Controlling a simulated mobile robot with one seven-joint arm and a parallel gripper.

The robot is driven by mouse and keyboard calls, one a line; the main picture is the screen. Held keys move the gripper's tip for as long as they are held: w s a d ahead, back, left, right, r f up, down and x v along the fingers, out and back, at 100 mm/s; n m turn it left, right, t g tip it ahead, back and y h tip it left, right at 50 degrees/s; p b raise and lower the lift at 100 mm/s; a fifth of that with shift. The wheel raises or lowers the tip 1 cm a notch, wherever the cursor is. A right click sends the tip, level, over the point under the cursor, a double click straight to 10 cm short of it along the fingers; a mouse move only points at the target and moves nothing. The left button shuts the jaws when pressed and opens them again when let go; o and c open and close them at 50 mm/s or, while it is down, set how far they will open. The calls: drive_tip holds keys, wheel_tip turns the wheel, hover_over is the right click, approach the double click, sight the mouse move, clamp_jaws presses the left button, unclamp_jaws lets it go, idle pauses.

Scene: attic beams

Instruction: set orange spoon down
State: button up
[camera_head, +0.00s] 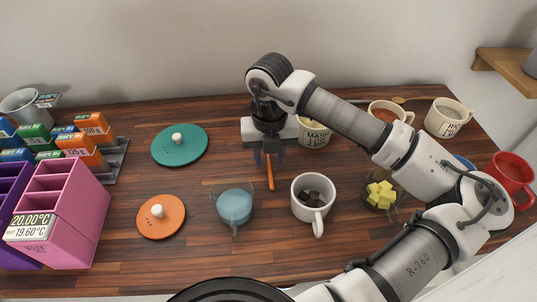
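The orange spoon (270,176) shows as a narrow orange strip below my gripper (269,158), near the middle of the table. My gripper points down, with one dark finger on each side of the spoon and a visible gap to it, so it looks open. The upper part of the spoon is hidden by the gripper body. I cannot tell for sure whether the spoon touches the tabletop (200,255).
A glass of blue liquid (234,204) and a white mug of dark cubes (314,194) stand close in front. A cream mug (313,136) is right beside the gripper. A teal lid (180,148) and an orange lid (160,218) lie left, with free wood between.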

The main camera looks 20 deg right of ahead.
drive_tip(key=shift+f, duration=0.5)
clamp_jaws()
drive_tip(key=shift+r, duration=0.2)
